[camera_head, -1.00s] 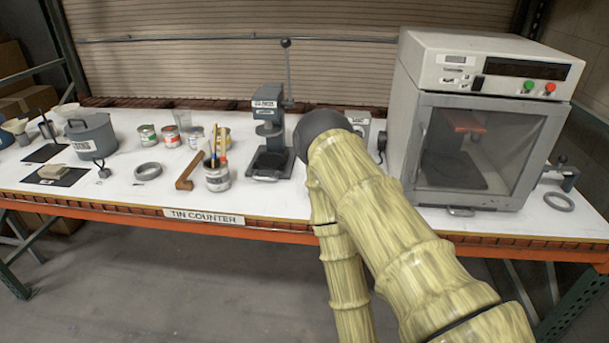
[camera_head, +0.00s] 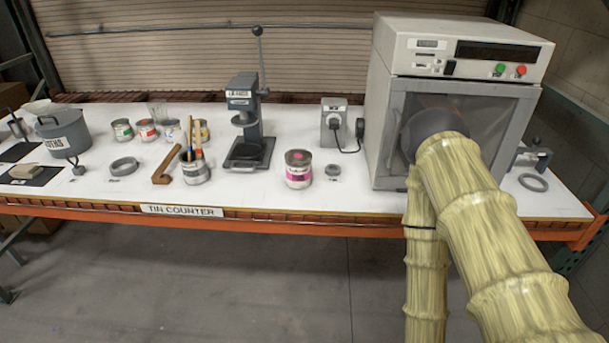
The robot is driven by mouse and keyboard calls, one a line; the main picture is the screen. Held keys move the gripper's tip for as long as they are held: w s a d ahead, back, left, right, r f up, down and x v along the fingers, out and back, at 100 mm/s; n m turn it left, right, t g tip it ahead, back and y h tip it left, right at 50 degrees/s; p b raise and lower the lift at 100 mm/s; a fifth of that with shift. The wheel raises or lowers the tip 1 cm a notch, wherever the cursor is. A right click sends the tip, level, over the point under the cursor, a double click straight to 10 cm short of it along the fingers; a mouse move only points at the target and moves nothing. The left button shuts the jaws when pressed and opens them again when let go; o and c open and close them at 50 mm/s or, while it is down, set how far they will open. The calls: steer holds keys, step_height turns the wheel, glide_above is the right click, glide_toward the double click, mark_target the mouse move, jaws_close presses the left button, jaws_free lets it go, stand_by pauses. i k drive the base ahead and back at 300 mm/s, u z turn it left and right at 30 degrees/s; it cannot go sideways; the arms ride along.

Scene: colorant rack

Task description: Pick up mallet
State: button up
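A brown, wooden-looking L-shaped piece (camera_head: 166,165) lies on the white tin counter (camera_head: 225,195), left of the tin holding brushes. It may be the mallet, but its shape does not clearly show a mallet head. No other mallet is plain to see. My arm, in a yellow ribbed cover, rises from the lower right and ends at a dark round joint in front of the white cabinet. My gripper is not visible.
A tin with brushes (camera_head: 196,171) stands beside the wooden piece. A lever press (camera_head: 248,140), a pink-labelled tin (camera_head: 298,171) and a socket box (camera_head: 334,127) stand further right. The cabinet (camera_head: 383,135) fills the right. A grey pot (camera_head: 65,136) stands left.

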mark_target(180, 141)
steer(key=u, duration=0.7)
steer(key=i, duration=0.6)
steer(key=u, duration=0.95)
steer(key=i, duration=0.95)
steer(key=z, duration=0.15)
